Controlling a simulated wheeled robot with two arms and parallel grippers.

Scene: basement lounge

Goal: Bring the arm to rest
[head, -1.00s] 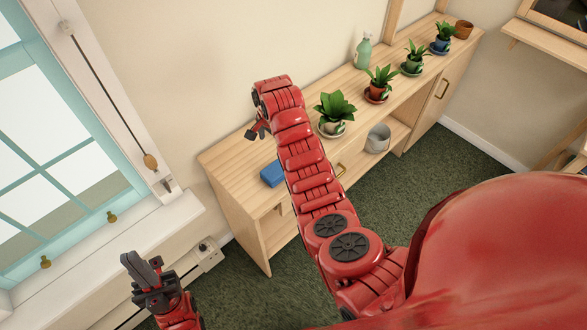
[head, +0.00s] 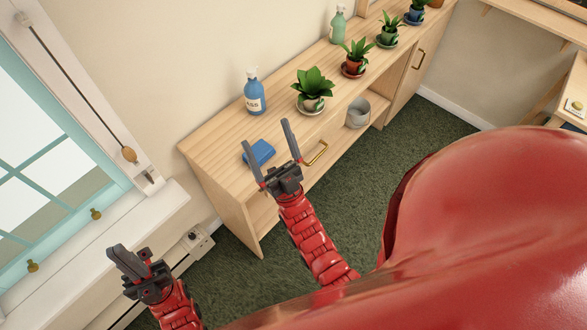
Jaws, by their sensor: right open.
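My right gripper (head: 267,133) is open and empty, with its two grey fingers spread wide and pointing up the picture. It is in front of the shelf unit, and its left finger overlaps the blue sponge-like block (head: 260,151) in the picture. I see no grip on that block. My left gripper (head: 124,262) is at the lower left, near the window sill. Its fingers lie close together with nothing visible between them.
A wooden shelf unit (head: 215,148) runs along the wall. On it stand a blue pump bottle (head: 254,92), a green bottle (head: 338,24) and several potted plants, the nearest one (head: 312,88) among them. A grey pot (head: 358,112) sits on its lower shelf. Green carpet (head: 400,133) lies clear.

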